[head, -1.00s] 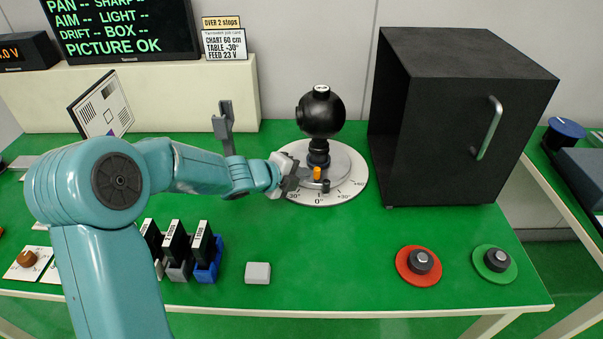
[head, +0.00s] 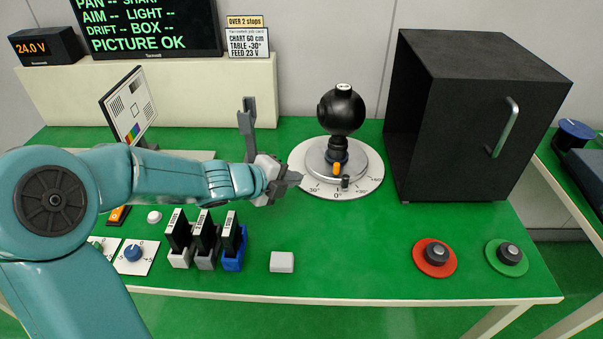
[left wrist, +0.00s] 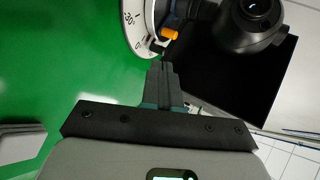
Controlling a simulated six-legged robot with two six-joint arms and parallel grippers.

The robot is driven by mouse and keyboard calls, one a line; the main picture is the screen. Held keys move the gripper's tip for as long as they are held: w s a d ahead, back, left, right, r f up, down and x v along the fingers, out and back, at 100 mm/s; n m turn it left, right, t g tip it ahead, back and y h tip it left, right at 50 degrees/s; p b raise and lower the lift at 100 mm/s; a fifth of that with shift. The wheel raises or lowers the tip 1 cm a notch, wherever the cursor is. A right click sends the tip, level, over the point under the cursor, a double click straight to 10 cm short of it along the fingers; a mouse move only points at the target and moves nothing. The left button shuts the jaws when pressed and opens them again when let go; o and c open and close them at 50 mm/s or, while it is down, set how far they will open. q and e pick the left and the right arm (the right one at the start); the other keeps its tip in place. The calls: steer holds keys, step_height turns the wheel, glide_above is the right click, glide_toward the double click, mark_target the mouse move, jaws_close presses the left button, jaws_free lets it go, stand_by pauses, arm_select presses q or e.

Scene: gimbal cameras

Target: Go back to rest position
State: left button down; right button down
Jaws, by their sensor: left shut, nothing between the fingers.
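My left arm comes in from the left in the head view. Its gripper (head: 292,180) is shut and empty, just left of the round turntable dial (head: 300,172) and apart from it as far as I can tell. The left wrist view shows the closed fingers (left wrist: 163,85) below the dial's edge. A black ball-shaped gimbal camera (head: 341,110) stands upright on the dial, with a small orange knob (head: 337,169) at its foot. My right gripper is not in view.
A black box (head: 447,130) with a handle stands at right. Red (head: 427,268) and green (head: 497,263) knob discs lie at front right. Black cards stand in holders (head: 232,262) near a white block (head: 282,262). A chart (head: 128,105) stands behind my arm.

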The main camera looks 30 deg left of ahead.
arm_select(q)
steer(key=shift+s+r, duration=0.25)
steer(key=shift+s, duration=0.2)
